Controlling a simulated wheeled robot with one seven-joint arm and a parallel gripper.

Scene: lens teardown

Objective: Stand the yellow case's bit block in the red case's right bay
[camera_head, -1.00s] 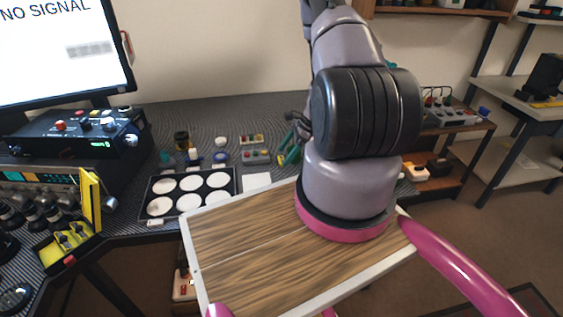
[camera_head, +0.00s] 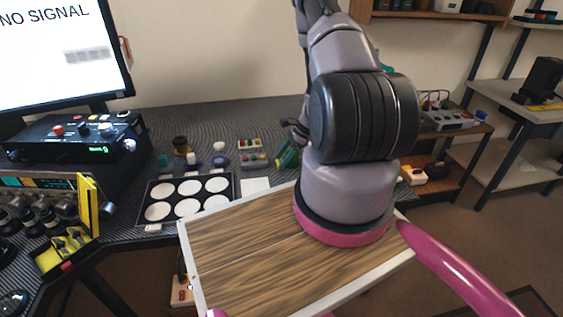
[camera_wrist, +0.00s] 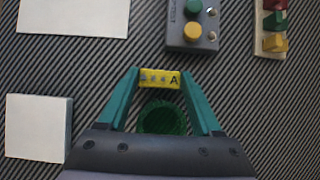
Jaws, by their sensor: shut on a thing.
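My gripper (camera_wrist: 160,80) is shut on a small yellow bit block (camera_wrist: 160,78) marked "A", with a row of small grey bits. The teal fingers hold it by its two ends. A dark green round thing (camera_wrist: 162,118) shows below the block, between the fingers. In the head view the teal fingers (camera_head: 288,153) show above the bench, left of my arm, which hides part of the hand. The yellow case (camera_head: 62,250) is open at the bench's left end, its lid (camera_head: 88,208) upright and some grey parts inside. I cannot make out the red case in either view.
Near the gripper are a grey button box (camera_wrist: 192,28), a pale strip of coloured blocks (camera_wrist: 273,28), a white square (camera_wrist: 38,127) and a white sheet (camera_wrist: 75,15). A black tray of white discs (camera_head: 186,198) lies left on the patterned bench. Shelves stand at right.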

